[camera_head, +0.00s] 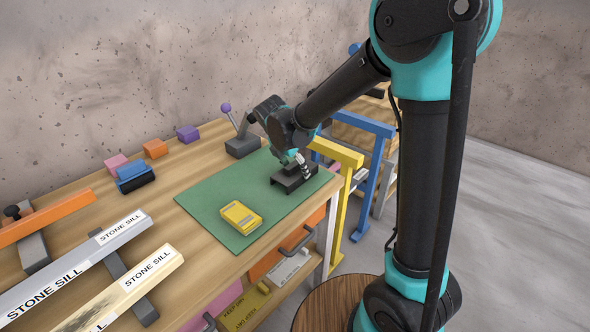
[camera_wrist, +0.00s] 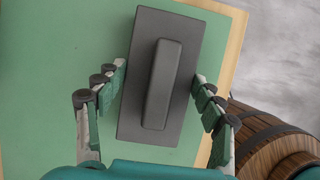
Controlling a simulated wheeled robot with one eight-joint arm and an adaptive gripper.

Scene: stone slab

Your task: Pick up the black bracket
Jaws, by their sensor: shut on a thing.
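The black bracket (camera_head: 294,181) is at the far right part of the green mat (camera_head: 205,200), near the bench edge. It looks like a dark plate with a raised rib along its top. In the wrist view the bracket (camera_wrist: 132,105) lies lengthwise between my two fingers. My gripper (camera_head: 297,166) comes down from above and is shut on the bracket; its fingers also show on both sides in the wrist view (camera_wrist: 160,88). Whether the bracket rests on the mat or hangs slightly above it, I cannot tell.
A yellow block (camera_head: 240,217) lies on the mat nearby. A lever with a purple knob (camera_head: 226,108) stands behind my gripper. Blue, pink, orange and purple blocks lie along the wall side. Stone sill bars (camera_head: 75,270) are at left. A barrel (camera_wrist: 272,140) stands beyond the bench.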

